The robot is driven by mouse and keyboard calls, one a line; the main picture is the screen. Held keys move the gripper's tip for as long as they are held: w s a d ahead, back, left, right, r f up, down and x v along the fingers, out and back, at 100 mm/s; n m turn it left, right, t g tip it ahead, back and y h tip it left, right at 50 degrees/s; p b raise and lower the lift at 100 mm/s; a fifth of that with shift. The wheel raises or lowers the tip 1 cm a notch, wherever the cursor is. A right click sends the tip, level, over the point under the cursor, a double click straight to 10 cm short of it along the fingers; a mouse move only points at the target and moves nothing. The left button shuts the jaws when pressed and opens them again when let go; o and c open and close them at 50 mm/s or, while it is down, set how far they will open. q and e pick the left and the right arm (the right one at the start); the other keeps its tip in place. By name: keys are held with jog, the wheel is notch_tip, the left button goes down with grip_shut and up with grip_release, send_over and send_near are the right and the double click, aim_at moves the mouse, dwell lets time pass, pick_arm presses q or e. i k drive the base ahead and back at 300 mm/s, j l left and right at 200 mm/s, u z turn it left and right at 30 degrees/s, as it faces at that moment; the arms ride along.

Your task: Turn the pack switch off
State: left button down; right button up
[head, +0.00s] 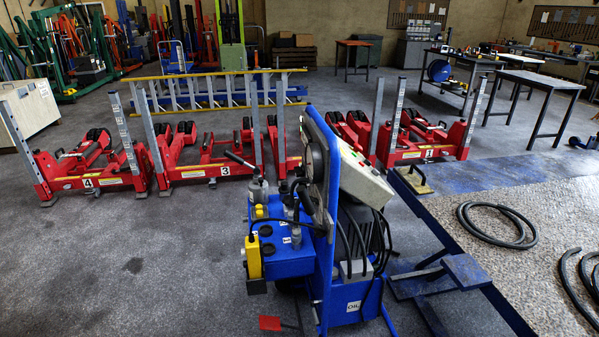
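A blue hydraulic power pack (323,250) stands upright on the floor, right of the picture's middle. A pale sloped control box (362,180) is mounted on its upper right side. Small dark and coloured marks lie on the box's face, but they are too small to tell which is a switch or how it is set. A yellow box-shaped part (253,257) hangs at the pack's left side. A white label reading OIL (353,306) is low on its front. Neither of my grippers is in view.
Red numbered jack units (90,172) stand behind the pack, with a yellow ladder (215,75) beyond them. A blue plate with a pedal-like block (467,271) lies right of the pack. Black hoses (497,240) lie farther right. The floor (120,270) at left is clear.

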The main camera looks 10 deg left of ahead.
aim_at(298, 170)
jog(key=i+j+z, duration=0.35)
jog(key=j, duration=0.35)
jog(key=i+j+z, duration=0.15)
jog(key=i+j, duration=0.15)
jog(key=j, duration=0.15)
jog(key=j+z, duration=0.35)
jog(key=j, duration=0.25)
jog(key=j+z, duration=0.3)
jog(key=j, duration=0.35)
jog(key=k+j+z, duration=0.1)
jog(key=j+z, duration=0.25)
jog(key=j, duration=0.25)
